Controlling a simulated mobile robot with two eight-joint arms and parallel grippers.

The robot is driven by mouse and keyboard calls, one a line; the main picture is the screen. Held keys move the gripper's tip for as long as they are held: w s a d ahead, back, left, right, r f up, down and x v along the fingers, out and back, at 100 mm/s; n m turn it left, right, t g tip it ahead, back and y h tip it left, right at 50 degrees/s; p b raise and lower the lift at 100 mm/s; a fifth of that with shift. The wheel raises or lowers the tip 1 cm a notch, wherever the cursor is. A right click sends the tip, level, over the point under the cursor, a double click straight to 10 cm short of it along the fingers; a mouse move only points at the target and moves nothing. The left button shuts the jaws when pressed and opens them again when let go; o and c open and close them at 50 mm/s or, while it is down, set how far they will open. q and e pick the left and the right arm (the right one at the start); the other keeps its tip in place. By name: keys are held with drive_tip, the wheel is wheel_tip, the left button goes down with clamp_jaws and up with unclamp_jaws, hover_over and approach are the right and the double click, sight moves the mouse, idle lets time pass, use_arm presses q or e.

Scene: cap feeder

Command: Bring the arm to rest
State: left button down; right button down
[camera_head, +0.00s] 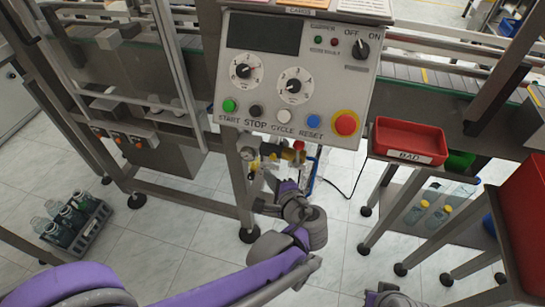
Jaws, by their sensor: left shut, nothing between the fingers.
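My left arm, purple and grey, comes in from the lower left and bends at a grey joint below the control panel (292,75). My left gripper (268,182) is small and partly hidden among the arm's links. It is in front of the machine's frame, below the panel and close to the valve fittings (280,153) in the picture. It is shut and holds nothing that I can see. I cannot tell whether it touches the frame. A small purple and grey part of my own body shows at the bottom edge, right of the middle; no right gripper shows.
A red tray marked BAD (408,140) stands right of the panel. A larger red container (525,215) is at the right edge. Yellow-capped bottles (425,212) stand on a low shelf. A bottle crate (78,235) is on the floor at left. Tiled floor is open in front.

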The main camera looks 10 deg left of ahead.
use_arm(q)
drive_tip(key=shift+s, duration=1)
use_arm(e)
drive_tip(key=shift+r, duration=0.2)
